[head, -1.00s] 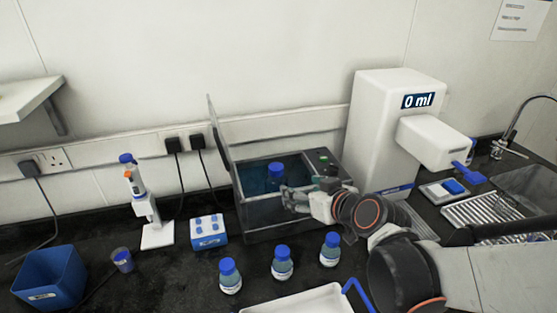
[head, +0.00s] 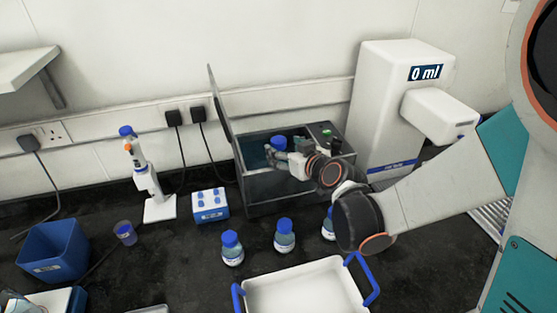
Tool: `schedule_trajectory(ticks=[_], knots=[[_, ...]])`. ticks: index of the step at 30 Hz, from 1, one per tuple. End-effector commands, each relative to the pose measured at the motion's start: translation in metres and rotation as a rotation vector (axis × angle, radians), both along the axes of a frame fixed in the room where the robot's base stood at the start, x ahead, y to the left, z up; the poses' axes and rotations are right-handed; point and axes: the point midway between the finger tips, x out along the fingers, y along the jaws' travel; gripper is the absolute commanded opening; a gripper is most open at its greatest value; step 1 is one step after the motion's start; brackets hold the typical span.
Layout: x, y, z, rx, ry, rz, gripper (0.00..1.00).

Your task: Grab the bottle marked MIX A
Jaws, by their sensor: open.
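A blue-capped bottle (head: 278,142) stands in the open, water-filled bath (head: 268,190); its lower part is hidden by the water and my gripper. My gripper (head: 274,157) is open over the bath, with its fingers right at this bottle, just below the cap. I cannot tell whether the fingers are around it or only beside it. Three similar blue-capped bottles stand on the bench in front of the bath: one at left (head: 232,250), one in the middle (head: 284,238) and one at right (head: 327,228), partly hidden by my arm. No bottle label is readable, so I cannot tell which is MIX A.
The bath's raised lid (head: 219,110) stands at its left. A white dispenser reading 0 ml (head: 390,110) stands at right. A white tray with blue handles (head: 305,290) is in front. A blue-and-white tube rack (head: 210,206), pipette stand (head: 160,208) and blue bin (head: 52,252) are at left.

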Motion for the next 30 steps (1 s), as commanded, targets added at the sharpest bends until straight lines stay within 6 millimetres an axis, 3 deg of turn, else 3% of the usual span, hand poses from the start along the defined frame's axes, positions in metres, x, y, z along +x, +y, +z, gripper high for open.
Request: schedule_trajectory(ticks=[5, 14, 21, 23, 30], knots=[[0.009, 0.004, -0.003, 0.000, 0.000, 0.000, 0.65], [0.044, 0.020, -0.014, 0.000, 0.000, 0.001, 0.65], [0.047, 0.021, -0.014, 0.000, 0.000, 0.000, 0.65], [0.047, 0.021, -0.014, 0.000, 0.000, 0.000, 0.54], [0.047, 0.021, -0.014, 0.000, 0.001, 0.000, 0.00]])
